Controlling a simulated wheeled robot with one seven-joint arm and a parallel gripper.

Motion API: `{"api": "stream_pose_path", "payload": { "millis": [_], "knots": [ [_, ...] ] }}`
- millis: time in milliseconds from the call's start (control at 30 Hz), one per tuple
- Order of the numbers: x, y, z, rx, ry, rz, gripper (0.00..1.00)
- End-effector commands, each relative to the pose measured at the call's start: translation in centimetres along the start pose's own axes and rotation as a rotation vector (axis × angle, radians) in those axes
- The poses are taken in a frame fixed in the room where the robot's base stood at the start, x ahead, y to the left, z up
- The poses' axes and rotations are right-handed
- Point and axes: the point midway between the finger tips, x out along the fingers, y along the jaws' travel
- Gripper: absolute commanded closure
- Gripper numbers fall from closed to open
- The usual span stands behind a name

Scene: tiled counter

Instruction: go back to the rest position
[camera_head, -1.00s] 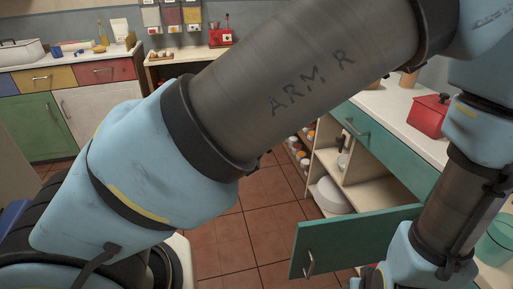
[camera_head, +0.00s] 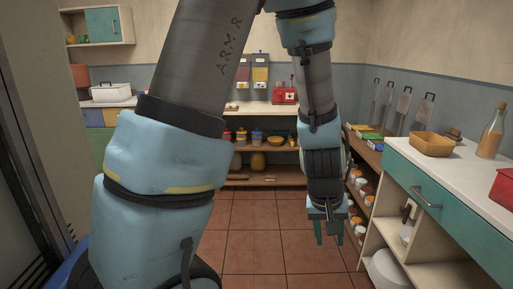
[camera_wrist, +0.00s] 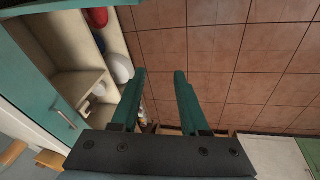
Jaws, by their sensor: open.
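My gripper (camera_head: 329,232) hangs pointing down over the floor in the middle of the head view, left of the counter on the right. Its two green fingers also show in the wrist view (camera_wrist: 160,90). They are apart, with only bare tiled floor between their tips, so it is open and empty. My arm crosses the head view from lower left to top centre, then comes down to the gripper.
A counter (camera_head: 458,170) with a teal drawer and open shelves stands close on the right. It bears a tan bowl (camera_head: 431,144), a bottle (camera_head: 492,131) and a red pot (camera_head: 504,188). A stocked shelf (camera_head: 262,180) stands at the back. The tiled floor (camera_head: 258,240) is clear.

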Motion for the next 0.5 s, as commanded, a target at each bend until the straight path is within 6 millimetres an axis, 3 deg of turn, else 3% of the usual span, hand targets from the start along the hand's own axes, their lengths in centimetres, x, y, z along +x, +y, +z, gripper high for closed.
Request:
{"api": "stream_pose_path", "payload": {
  "millis": [33, 100, 300, 400, 500],
  "knots": [
    [-0.9, -2.8, -1.2, -0.025, 0.007, -0.011, 0.55],
    [-2.4, -6.3, -2.1, -0.04, 0.004, -0.032, 0.55],
    [-6.5, -16.2, -2.0, -0.091, -0.014, -0.117, 0.55],
    [-8.2, -20.0, -1.1, -0.113, -0.028, -0.16, 0.55],
    [-9.4, -22.4, -0.2, -0.129, -0.04, -0.191, 0.55]
  ]
}}
